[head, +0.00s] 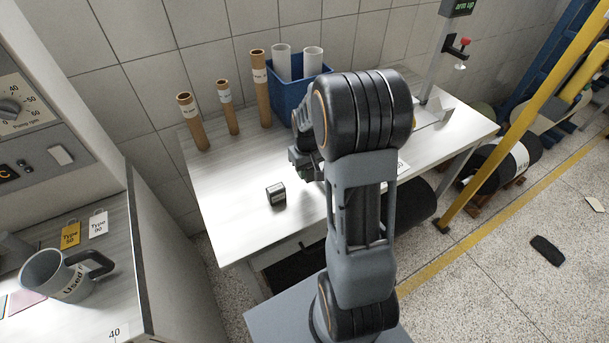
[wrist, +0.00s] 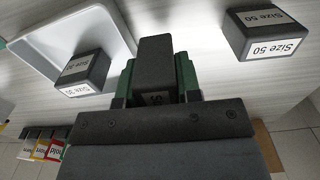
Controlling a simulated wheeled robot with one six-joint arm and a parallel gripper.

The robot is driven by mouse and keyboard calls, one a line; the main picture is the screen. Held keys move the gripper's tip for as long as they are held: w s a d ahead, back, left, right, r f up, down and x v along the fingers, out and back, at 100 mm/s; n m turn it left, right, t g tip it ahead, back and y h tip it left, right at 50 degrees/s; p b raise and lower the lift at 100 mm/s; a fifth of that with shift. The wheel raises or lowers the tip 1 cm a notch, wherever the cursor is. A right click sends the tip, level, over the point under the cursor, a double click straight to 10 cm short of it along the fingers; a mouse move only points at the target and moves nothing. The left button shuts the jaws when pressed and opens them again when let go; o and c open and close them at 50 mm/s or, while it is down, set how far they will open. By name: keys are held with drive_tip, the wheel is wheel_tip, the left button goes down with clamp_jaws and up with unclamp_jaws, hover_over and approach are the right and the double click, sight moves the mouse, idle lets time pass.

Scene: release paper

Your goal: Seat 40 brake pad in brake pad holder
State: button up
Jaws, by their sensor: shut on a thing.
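My gripper (wrist: 158,72) has green fingers and is shut on a dark grey block (wrist: 155,62), seen up close in the wrist view. Only a sliver of its label shows, so its size cannot be read. A dark block labelled Size 50 (wrist: 262,36) stands apart to the right. Another dark block, whose label seems to read Size 30 (wrist: 84,72), is at the white tray's corner; whether inside it or beside it I cannot tell. In the head view the gripper (head: 304,163) is largely behind my arm, and one labelled block (head: 276,194) sits left of it. I cannot make out the holder.
The white tray (wrist: 112,22) lies left in the wrist view. On the white table (head: 235,215) stand brown tubes (head: 192,122) and a blue bin (head: 283,100) with white tubes along the back. The table's front left is clear. Coloured labelled items (wrist: 42,150) show at the wrist view's lower left.

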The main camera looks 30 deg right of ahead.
sight(305, 184)
drive_tip(key=shift+w+f, duration=0.55)
drive_tip(key=shift+f, duration=1.7)
drive_tip(key=shift+f, duration=0.1)
drive_tip(key=shift+f, duration=0.15)
drive_tip(key=o, duration=0.7)
